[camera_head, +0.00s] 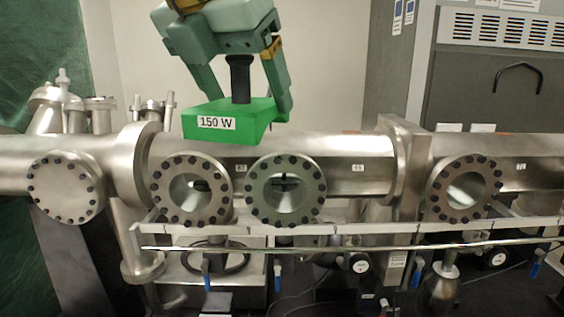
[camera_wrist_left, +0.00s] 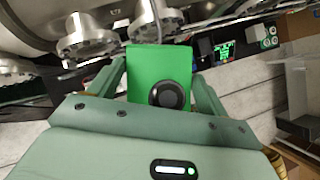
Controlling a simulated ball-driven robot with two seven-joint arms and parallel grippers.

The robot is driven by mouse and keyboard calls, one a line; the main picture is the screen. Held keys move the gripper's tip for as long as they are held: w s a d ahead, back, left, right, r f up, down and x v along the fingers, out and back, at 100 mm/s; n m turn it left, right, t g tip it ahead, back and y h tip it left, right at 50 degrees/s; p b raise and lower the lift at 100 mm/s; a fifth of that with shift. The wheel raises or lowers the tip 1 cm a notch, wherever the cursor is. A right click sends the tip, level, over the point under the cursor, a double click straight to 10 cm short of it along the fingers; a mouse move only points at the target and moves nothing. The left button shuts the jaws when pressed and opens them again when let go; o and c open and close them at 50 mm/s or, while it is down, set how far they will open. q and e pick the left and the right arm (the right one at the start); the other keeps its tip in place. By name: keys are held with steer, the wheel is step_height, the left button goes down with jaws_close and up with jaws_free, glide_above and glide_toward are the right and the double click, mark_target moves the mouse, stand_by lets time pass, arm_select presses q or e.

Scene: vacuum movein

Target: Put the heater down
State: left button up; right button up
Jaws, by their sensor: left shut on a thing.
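The heater is a green block (camera_head: 255,125) with a white "150 W" label on its front and a black knob standing on its top. In the left wrist view the heater (camera_wrist_left: 150,62) shows between the fingers, with the round black knob top. My right gripper is in neither view.
A long steel vacuum tube (camera_head: 340,150) with round bolted flanges crosses the view. A pale rail (camera_head: 350,228) runs below it, with blue-handled valves underneath. A grey cabinet (camera_head: 500,90) stands at the back right. A green curtain (camera_head: 40,50) hangs at the left.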

arm_select(q)
steer(key=s+a+f+m+g+y, duration=0.1)
steer(key=a+f+m+g, duration=0.3)
steer(key=f+m, duration=0.6)
steer(key=s+a+f+m+g+y, duration=0.1)
steer(key=s+a+f+m+g, duration=0.2)
steer(key=a+f+m, duration=0.4)
steer(key=s+a+f+m+g+y, duration=0.1)
steer(key=s+a+f+m+g, duration=0.2)
steer(key=f+m, duration=1)
step_height(320, 180, down, 9)
steer(key=shift+a+f+g, duration=0.15)
steer(key=shift+a+g, duration=0.85)
steer(key=shift+a, duration=0.15)
steer(key=f+b, duration=0.6)
steer(key=f, duration=0.1)
steer(key=f+b, duration=0.6)
steer(key=f, duration=0.1)
steer(key=shift+w+b, duration=0.2)
steer(key=shift+b, duration=0.2)
steer(key=shift+r, duration=0.15)
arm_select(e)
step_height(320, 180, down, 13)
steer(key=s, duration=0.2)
arm_select(q)
steer(key=shift+r, duration=0.1)
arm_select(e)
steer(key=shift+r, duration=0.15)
